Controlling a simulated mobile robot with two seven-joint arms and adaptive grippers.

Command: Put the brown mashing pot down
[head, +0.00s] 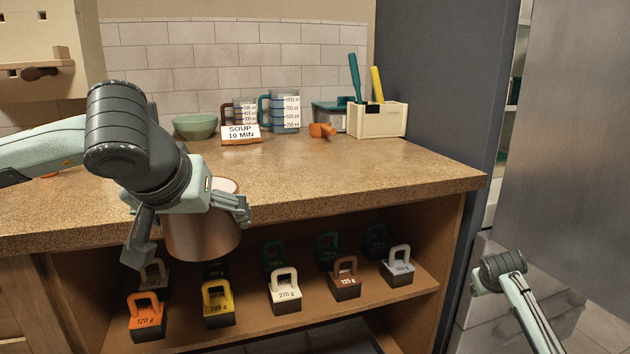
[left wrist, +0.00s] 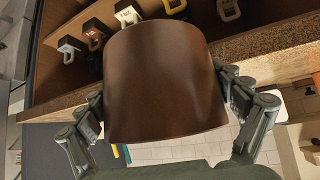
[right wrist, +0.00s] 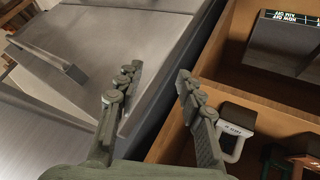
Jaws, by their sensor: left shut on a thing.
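The brown mashing pot (head: 205,238) hangs in my left gripper (head: 190,228) at the front edge of the speckled counter (head: 330,178). It hides part of the edge and overlaps the open shelf below in the head view. In the left wrist view the pot (left wrist: 165,75) fills the middle, with the fingers of my left gripper (left wrist: 162,92) on either side of it. The pot's inside is mostly hidden. My right gripper (right wrist: 160,70) is open and empty in the right wrist view, near the cabinet's side panel.
A green bowl (head: 195,126), a soup sign (head: 241,134), measuring jugs (head: 285,112), an orange item (head: 322,130) and a utensil box (head: 378,120) stand along the counter's back. The counter's middle and right front are clear. Several labelled weights (head: 284,292) stand on the shelf (head: 315,315) below.

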